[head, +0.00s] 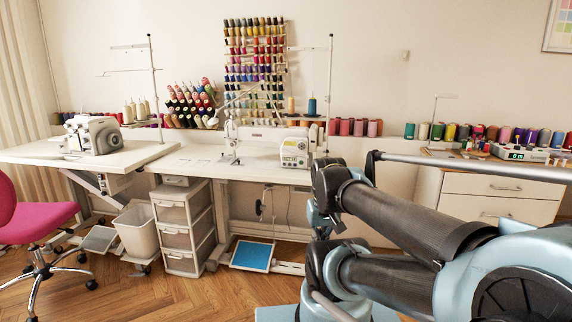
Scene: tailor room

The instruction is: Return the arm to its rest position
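My arm (400,215) reaches in from the right side of the head view. Its dark, thick links and light-blue joints are folded, with one link above another. The bend of the arm lies in front of the right end of the middle sewing table. I cannot make out my gripper or its fingers in this view. No object is seen held by the arm.
A white sewing table (262,170) with a sewing machine (294,150) stands ahead. A drawer unit (183,226), a white bin (137,232) and a pink chair (32,220) are at left. A white cabinet (497,187) is behind my arm. Wooden floor (190,300) is open in front.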

